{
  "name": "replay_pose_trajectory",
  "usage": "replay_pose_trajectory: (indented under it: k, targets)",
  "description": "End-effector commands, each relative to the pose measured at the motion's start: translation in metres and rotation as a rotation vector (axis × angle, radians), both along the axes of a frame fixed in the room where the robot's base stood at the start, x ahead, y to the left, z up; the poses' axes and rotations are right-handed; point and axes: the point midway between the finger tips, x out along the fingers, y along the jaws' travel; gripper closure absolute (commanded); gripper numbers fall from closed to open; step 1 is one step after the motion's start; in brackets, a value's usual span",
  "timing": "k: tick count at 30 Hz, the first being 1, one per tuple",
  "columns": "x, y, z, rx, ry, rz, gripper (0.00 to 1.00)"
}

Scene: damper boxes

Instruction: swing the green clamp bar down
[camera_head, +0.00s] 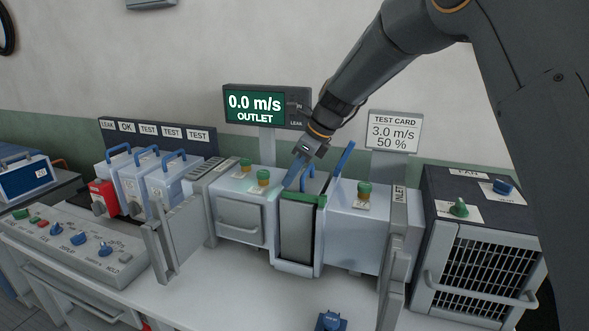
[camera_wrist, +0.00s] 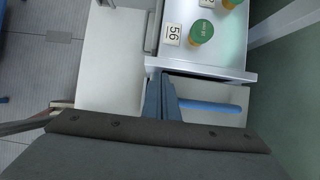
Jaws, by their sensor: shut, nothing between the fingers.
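A green bar (camera_head: 318,200), which looks like the clamp bar, runs along the top edge of the grey-fronted middle box (camera_head: 297,232); its left part is close to my gripper. My gripper (camera_head: 290,183) is shut and empty, pointing down at the left side of the middle box. In the wrist view its blue fingers (camera_wrist: 160,96) are together beside the edge of a pale box. A blue rod (camera_wrist: 210,106) lies to their right there. In the head view a blue lever (camera_head: 344,159) stands tilted up behind the box. I cannot tell whether the fingers touch the bar.
Pale boxes with green-capped ports (camera_head: 264,177) flank the middle box. A dark fan box (camera_head: 475,240) stands at the right. The outlet display (camera_head: 265,107) reads 0.0 m/s. Blue-handled boxes (camera_head: 170,182) and a control panel (camera_head: 75,243) are at the left.

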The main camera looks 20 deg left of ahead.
Motion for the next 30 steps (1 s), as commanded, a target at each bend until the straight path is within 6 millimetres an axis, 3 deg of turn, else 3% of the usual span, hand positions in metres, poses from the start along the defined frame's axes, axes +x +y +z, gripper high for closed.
replay_pose_trajectory:
  k: [12, 30]
  targets:
    - [0.000, 0.007, -0.014, 0.000, 0.000, 0.001, 1.00]
    - [-0.001, 0.007, -0.013, -0.002, 0.003, 0.001, 1.00]
